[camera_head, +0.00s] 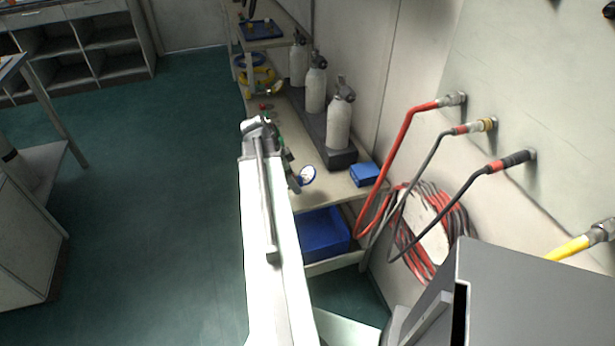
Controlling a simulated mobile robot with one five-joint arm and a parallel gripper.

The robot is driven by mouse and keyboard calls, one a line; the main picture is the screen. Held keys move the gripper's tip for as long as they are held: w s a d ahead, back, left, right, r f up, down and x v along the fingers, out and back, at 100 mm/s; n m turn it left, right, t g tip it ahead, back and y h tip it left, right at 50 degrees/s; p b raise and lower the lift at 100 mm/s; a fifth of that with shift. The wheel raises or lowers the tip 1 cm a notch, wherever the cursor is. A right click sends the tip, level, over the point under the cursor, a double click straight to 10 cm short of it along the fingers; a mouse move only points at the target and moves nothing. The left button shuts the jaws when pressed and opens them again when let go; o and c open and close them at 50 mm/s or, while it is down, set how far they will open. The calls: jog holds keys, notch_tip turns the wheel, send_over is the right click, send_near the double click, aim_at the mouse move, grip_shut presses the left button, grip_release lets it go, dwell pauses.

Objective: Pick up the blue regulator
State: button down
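A small regulator with a grey body and a round white gauge with a blue rim (307,175) is on the bench, just right of my arm; it appears to be the blue regulator. Part of its body is close to my arm's edge, and I cannot tell whether they touch. My arm reaches forward over the bench, and its far end (257,125) is left of and beyond the blue gauge. My gripper's fingers cannot be made out there. Dark green parts (275,135) show beside the arm's end, partly hidden.
Several white cylinders (339,122) stand in a dark rack along the wall. A blue box (364,174) sits at the bench's near right. A blue bin (322,232) is on the shelf below. Red and grey hoses (404,140) hang at right. Open floor (160,170) lies left.

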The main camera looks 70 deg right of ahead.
jog(key=w+a, duration=0.5)
jog(key=w, duration=0.2)
jog(key=shift+a+r+p, duration=0.25)
jog(key=shift+r+p, duration=0.05)
jog(key=shift+r, duration=0.15)
